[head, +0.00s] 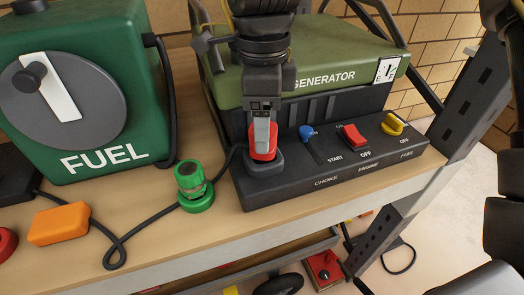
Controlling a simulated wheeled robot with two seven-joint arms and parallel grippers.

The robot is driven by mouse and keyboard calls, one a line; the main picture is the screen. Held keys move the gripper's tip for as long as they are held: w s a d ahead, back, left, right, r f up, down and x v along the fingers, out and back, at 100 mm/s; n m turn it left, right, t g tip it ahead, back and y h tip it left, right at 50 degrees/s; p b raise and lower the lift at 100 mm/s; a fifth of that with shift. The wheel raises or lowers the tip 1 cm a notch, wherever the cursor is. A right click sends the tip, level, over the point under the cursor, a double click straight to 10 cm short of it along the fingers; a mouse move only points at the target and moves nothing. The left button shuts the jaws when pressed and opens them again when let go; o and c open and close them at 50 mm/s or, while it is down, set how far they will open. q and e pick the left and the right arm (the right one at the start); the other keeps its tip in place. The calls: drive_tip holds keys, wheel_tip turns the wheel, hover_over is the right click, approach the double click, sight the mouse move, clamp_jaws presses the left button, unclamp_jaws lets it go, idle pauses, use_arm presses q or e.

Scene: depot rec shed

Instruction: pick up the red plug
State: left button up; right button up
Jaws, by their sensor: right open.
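The red plug (264,155) stands upright in a dark grey socket (264,168) at the left end of the generator's black control panel (340,165). My right gripper (262,138) comes down from above and is at the plug. A grey finger lies in front of the plug and hides most of its upper part. The jaws are open. I cannot tell whether the fingers touch the plug. My left gripper is not in view.
A green generator (330,75) stands behind the panel, which carries blue, red and yellow switches. A green fuel can (100,120), a green cable fitting (193,185) and an orange block (58,223) are to the left. A dark shelf post (470,100) rises at right.

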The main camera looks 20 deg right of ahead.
sight(259, 159)
drive_tip(key=f, duration=0.4)
drive_tip(key=shift+w+d+f, duration=0.15)
drive_tip(key=shift+d+f, duration=0.05)
drive_tip(key=shift+f, duration=0.35)
drive_tip(key=c, duration=1)
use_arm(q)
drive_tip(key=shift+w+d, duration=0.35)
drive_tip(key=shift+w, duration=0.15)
use_arm(e)
drive_tip(key=shift+c, duration=0.4)
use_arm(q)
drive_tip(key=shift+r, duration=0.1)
use_arm(e)
drive_tip(key=shift+r, duration=0.2)
